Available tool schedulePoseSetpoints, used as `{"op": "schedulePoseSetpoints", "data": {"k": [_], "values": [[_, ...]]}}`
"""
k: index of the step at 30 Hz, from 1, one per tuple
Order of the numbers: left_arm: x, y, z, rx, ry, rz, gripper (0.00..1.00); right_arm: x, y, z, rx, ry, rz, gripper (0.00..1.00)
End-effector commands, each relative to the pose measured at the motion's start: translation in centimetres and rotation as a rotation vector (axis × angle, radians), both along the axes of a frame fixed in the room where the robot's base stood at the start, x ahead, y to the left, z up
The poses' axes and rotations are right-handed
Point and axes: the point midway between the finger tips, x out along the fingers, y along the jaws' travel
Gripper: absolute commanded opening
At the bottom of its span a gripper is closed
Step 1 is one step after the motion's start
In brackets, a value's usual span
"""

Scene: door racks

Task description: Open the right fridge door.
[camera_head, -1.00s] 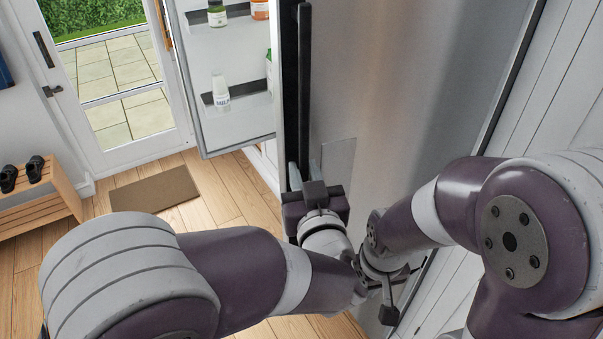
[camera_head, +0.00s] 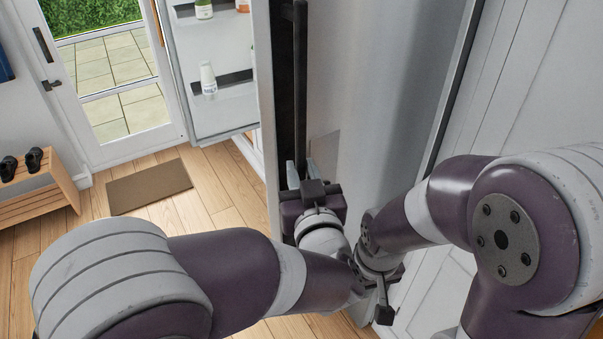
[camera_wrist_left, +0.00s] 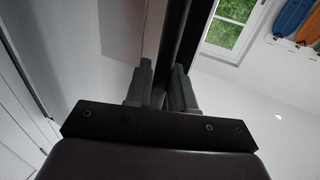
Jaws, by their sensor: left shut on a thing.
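The right fridge door (camera_head: 375,90) is a tall brushed-steel panel in the middle of the head view, turned at an angle. Its long dark vertical handle (camera_head: 300,85) runs along its left side. My left gripper (camera_head: 302,168) is shut on the lower part of this handle, with a finger on each side. In the left wrist view, the left gripper's fingers (camera_wrist_left: 161,88) close around the dark handle bar (camera_wrist_left: 181,28).
The left fridge door (camera_head: 222,122) stands open, with bottles on its inner shelves. A brown mat (camera_head: 150,187), a wooden shoe bench (camera_head: 40,200) and a glazed door (camera_head: 110,80) are at left. White panelling (camera_head: 540,70) is close at right.

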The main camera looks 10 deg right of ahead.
Motion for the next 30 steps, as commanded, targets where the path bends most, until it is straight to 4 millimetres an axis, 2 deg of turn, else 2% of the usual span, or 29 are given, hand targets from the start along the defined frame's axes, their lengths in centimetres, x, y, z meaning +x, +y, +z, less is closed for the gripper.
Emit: {"op": "schedulePoseSetpoints", "data": {"k": [11,12,13,23,26,30], "values": [[0.0,-0.1,0.1,-0.002,-0.002,-0.002,0.0,0.0,0.0,0.0,0.0,0.0,0.0,0.0],[0.0,-0.1,0.1,-0.002,-0.002,-0.002,0.36,0.0,0.0,0.0,0.0,0.0,0.0,0.0],[0.0,-0.1,0.1,-0.002,-0.002,-0.002,0.43,0.0,0.0,0.0,0.0,0.0,0.0,0.0],[-0.3,-0.1,0.0,-0.002,-0.001,-0.002,0.43,0.0,0.0,-0.2,0.0,0.0,0.0,0.0],[-1.4,-0.2,-0.2,-0.004,-0.002,-0.004,0.43,0.0,0.0,-0.9,0.0,0.0,0.0,0.0],[-4.5,-0.3,-0.4,-0.006,-0.003,-0.008,0.43,0.0,0.0,-2.4,0.0,0.0,0.0,0.0]]}}
